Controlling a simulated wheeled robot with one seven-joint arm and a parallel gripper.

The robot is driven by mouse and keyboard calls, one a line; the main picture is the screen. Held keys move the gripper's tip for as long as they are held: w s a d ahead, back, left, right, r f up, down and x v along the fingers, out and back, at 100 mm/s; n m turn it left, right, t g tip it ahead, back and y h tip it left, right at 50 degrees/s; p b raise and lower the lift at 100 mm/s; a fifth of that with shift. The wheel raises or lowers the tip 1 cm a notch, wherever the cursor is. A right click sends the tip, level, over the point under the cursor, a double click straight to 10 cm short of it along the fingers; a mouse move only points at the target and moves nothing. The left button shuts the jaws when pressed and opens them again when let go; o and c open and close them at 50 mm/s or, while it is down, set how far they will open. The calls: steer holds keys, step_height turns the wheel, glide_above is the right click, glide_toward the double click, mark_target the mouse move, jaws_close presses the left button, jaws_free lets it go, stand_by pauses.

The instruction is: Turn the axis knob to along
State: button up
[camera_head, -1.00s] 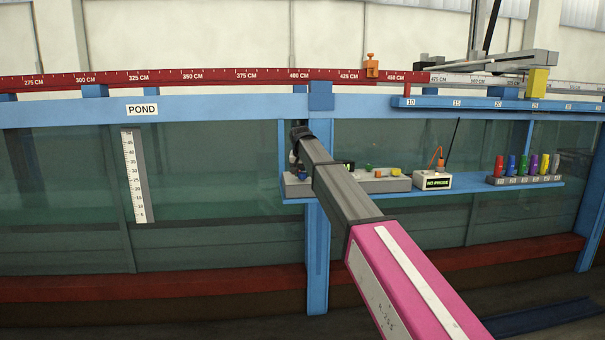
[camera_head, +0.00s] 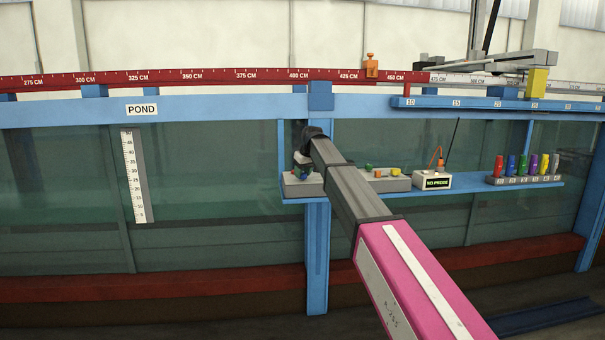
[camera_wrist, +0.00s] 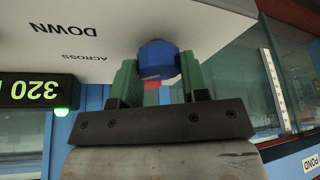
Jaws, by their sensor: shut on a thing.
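A blue knob (camera_wrist: 157,60) stands out from a pale panel (camera_wrist: 100,30) in the wrist view. The words DOWN and ACROSS are on the panel to the left of the knob, upside down in this view. No ALONG label shows. My gripper (camera_wrist: 158,78) has its two green fingers on either side of the knob and is shut on it. In the head view my gripper (camera_head: 303,172) is at the left end of the grey control box (camera_head: 396,184), partly hidden by my own arm. I cannot tell which way the knob points.
A green 320 display (camera_wrist: 38,90) is at the left of the wrist view. The box sits on a blue shelf (camera_head: 440,192) against the glass flume. A NO PROBE box (camera_head: 437,181) and several coloured cylinders (camera_head: 525,165) stand farther right.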

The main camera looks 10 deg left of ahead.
steer(key=n, duration=0.2)
steer(key=n+g+y, duration=0.1)
steer(key=n, duration=0.1)
steer(key=shift+w+n+g, duration=0.15)
steer(key=shift+n+g, duration=0.15)
steer(key=n+g, duration=0.1)
steer(key=n, duration=0.3)
steer(key=shift+n+g, duration=0.4)
steer(key=o, duration=0.9)
steer(key=shift+o, duration=0.2)
steer(key=shift+r, duration=0.1)
steer(key=v, duration=1)
steer(key=shift+d+r, duration=0.25)
steer(key=shift+d, duration=0.05)
